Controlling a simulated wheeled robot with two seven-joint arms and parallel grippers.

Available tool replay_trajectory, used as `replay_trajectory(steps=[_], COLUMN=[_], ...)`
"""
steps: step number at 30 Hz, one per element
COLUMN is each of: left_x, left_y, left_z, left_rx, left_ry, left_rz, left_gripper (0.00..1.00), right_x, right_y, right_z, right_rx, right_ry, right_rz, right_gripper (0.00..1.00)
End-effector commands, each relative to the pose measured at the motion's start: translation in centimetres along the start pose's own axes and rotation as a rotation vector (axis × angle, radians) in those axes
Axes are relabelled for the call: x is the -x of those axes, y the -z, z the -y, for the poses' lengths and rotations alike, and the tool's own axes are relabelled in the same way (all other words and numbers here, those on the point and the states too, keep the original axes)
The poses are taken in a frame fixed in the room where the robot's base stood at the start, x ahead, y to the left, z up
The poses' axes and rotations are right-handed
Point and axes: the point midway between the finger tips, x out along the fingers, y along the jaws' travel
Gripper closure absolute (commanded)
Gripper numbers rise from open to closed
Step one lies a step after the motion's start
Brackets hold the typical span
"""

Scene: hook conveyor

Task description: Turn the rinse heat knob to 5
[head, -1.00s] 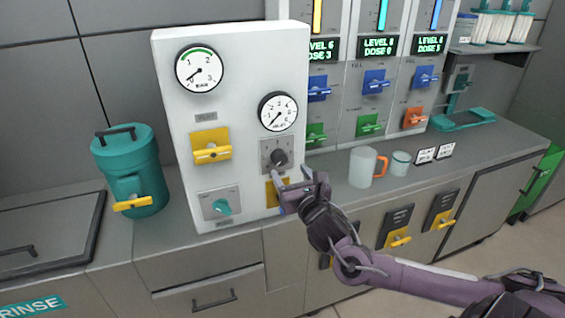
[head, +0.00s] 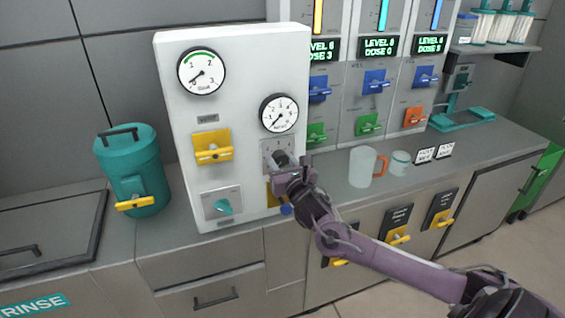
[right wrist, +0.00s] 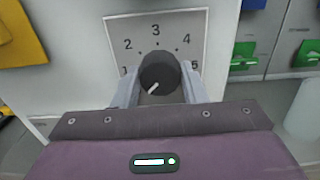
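In the head view the knob (head: 279,157) is on the right of the white panel, under the lower gauge, partly covered by my right gripper (head: 284,166). In the right wrist view the fingers of my right gripper (right wrist: 165,88) stand apart on either side of the knob. I cannot tell whether they touch it. My left gripper is not in view.
The white panel (head: 245,110) also has two gauges, a yellow lever (head: 213,149) and a teal knob (head: 223,206). A teal canister (head: 134,170) stands to its left. A mug (head: 362,167) and a cup (head: 399,162) stand on the counter to the right. Dispensers with blue levers stand behind.

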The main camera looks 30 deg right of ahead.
Motion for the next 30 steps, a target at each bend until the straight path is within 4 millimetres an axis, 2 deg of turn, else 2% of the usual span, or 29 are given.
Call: replay_trajectory(steps=[1, 4, 17, 30], left_x=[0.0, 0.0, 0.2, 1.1], left_y=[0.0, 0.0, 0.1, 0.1], left_z=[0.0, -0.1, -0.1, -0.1], left_rx=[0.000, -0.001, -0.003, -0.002], left_ry=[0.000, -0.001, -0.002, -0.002], left_rz=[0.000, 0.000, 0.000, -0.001], left_gripper=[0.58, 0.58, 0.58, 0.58], right_x=[0.0, 0.0, 0.0, 0.0], right_y=[0.0, 0.0, 0.0, -0.1], right_z=[0.0, 0.0, 0.0, 0.0], right_rx=[0.000, 0.000, -0.100, -0.482], right_ry=[0.000, 0.000, 0.000, 0.002], right_rz=[0.000, 0.000, 0.000, 0.001], right_gripper=[0.72, 0.84, 0.84, 0.84])
